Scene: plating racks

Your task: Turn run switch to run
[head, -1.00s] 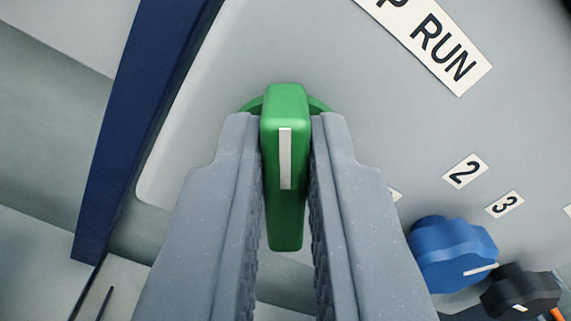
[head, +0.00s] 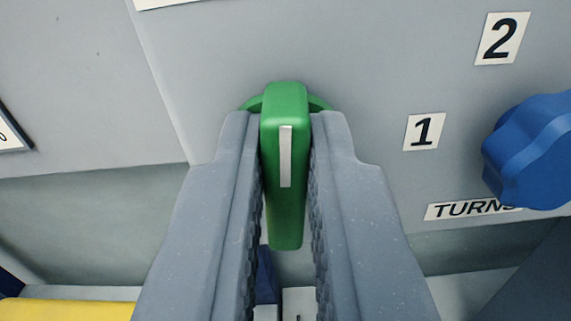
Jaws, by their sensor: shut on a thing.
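The run switch is a green handle (head: 285,215) with a white line down its face, on a grey panel (head: 350,60). My gripper (head: 285,130) is shut on it, with one grey finger on each side. The handle lines up with the fingers, white line pointing straight up and down in the picture. A green round base shows behind its top end. The RUN label's lettering is not in view. Only the lower edge of a white label (head: 165,3) shows at the top left.
A blue lobed knob (head: 530,150) is at the right, with labels 1 (head: 424,132), 2 (head: 502,38) and a partly covered TURNS label (head: 470,210) around it. Something yellow (head: 70,309) lies at the bottom left.

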